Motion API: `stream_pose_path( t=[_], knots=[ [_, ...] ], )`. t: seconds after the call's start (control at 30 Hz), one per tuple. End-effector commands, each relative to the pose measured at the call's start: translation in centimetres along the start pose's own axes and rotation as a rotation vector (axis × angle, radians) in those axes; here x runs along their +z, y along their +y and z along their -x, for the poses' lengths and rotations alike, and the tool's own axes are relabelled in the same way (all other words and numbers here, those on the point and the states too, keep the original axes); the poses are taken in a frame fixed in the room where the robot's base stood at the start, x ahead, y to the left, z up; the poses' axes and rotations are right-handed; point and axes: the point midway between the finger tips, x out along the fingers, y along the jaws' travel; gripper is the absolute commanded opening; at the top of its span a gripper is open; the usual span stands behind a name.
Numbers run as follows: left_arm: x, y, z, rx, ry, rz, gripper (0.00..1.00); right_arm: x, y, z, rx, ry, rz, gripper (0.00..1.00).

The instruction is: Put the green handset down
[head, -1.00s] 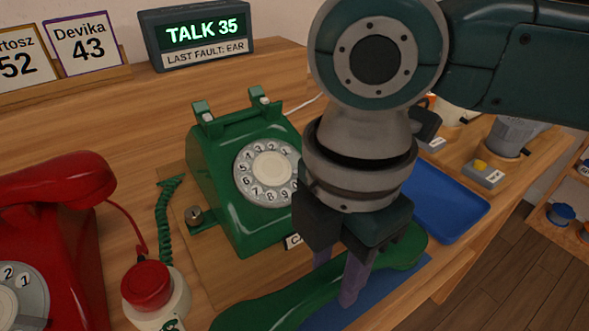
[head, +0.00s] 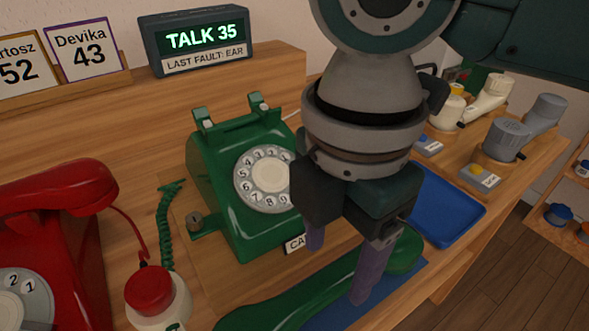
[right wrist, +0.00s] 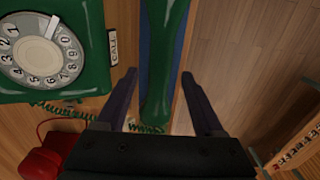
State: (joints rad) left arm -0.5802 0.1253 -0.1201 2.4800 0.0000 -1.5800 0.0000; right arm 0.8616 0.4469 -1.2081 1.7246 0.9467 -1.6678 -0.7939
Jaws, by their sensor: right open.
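The green handset (head: 300,302) lies on a blue mat (head: 338,312) at the front of the table, in front of the green dial phone (head: 232,165). The phone's cradle on top is empty. My right gripper (head: 338,268) is open above the handset, its two purple fingers apart. In the right wrist view the handset (right wrist: 162,60) runs between the open fingers (right wrist: 162,90), with a gap on either side. My left gripper is not in view.
A red phone (head: 60,215) stands at the left, with a red-topped button (head: 150,288) beside it. A blue tray (head: 445,208) lies right of the handset. A display (head: 197,38) reads TALK 35. Grey and white devices (head: 507,138) stand at the back right.

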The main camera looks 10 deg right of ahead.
Motion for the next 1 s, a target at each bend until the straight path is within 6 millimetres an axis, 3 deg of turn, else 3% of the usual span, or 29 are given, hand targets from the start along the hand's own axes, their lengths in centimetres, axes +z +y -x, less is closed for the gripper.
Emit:
stream_pose_path(
  t=[0.03, 0.2, 0.43, 0.63, 0.77, 0.9, 1.0],
  knots=[
    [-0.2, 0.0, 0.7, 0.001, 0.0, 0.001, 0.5, 0.0, 0.1, 1.7, 0.004, 0.001, 0.0, 0.69],
    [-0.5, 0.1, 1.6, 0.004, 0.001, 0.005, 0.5, 0.0, 0.1, 5.4, 0.003, 0.0, 0.0, 0.69],
    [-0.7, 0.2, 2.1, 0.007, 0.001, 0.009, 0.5, 0.0, 0.0, 8.2, 0.001, 0.0, 0.0, 0.69],
    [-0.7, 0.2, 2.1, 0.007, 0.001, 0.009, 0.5, -0.3, -0.1, 8.4, 0.002, 0.01, -0.007, 0.69],
    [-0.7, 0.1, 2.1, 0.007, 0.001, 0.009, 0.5, -2.4, -0.6, 7.2, 0.032, 0.081, -0.064, 0.69],
    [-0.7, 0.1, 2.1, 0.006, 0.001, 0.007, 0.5, -6.0, -1.4, 5.6, 0.101, 0.243, -0.27, 0.69],
    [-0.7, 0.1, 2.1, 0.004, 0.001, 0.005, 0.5, -7.3, -2.0, 4.9, 0.146, 0.353, -0.504, 0.69]
  ],
)
